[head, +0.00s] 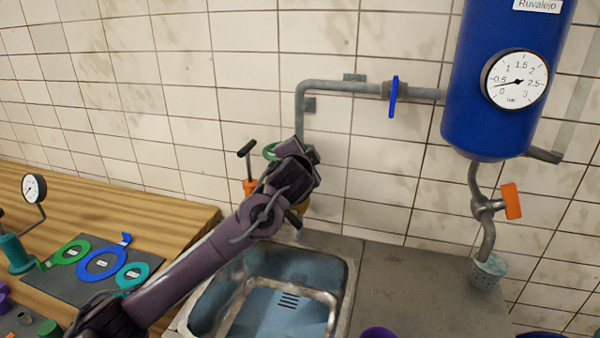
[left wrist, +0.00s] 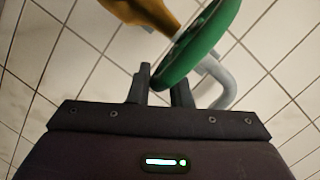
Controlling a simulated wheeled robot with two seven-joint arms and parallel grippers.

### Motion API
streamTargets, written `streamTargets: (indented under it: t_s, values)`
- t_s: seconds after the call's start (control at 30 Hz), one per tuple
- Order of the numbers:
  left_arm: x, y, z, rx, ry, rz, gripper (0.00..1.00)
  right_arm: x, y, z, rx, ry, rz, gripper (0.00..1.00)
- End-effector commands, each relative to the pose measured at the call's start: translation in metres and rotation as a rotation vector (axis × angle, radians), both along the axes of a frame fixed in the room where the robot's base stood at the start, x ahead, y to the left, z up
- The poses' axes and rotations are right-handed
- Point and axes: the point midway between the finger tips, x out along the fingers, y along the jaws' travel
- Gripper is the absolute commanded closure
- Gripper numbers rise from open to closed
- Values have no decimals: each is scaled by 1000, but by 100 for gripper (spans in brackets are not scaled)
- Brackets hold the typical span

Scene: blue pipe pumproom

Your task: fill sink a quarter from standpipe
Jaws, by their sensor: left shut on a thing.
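The standpipe's grey pipe (head: 300,112) comes down the tiled wall behind the sink. Its green handwheel (head: 271,151) shows partly behind my left gripper (head: 303,168). In the left wrist view the green handwheel (left wrist: 205,42) has its rim between the fingers of my left gripper (left wrist: 160,88), which is shut on it. An orange-yellow fitting (left wrist: 140,12) shows beyond the wheel. The steel sink (head: 345,290) lies below, with drain slots visible on its bluish floor. I cannot tell whether water stands in it, and no stream is visible. My right gripper is out of view.
A blue tank (head: 505,25) with a dial gauge (head: 517,79) and an orange valve handle (head: 511,201) hangs at right. A blue handle (head: 393,97) sits on the wall pipe. A wooden bench (head: 185,212) holds coloured rings on a dark mat. The grey counter (head: 420,285) is mostly clear.

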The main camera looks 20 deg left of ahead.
Motion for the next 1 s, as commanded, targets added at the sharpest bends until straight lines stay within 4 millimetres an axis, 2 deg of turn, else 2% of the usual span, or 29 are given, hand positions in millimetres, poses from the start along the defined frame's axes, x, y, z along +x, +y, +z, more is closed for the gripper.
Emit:
streamTargets:
  t_s: [0.03, 0.2, 0.67, 0.7, 0.8, 1.0]
  values:
    - [1, -3, -11, 5, 10, 14, 100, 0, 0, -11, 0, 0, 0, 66]
    - [2, -3, -9, 5, 14, 57, 100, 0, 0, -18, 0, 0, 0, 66]
    - [3, -3, -9, 6, 17, 70, 100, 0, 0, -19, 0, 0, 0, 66]
    - [3, -3, -9, 6, 17, 70, 78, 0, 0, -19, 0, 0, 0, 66]
    - [3, -2, -8, 6, 16, 71, 65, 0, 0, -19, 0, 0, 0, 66]
    - [3, -1, -4, 4, 9, 71, 64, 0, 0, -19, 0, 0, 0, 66]
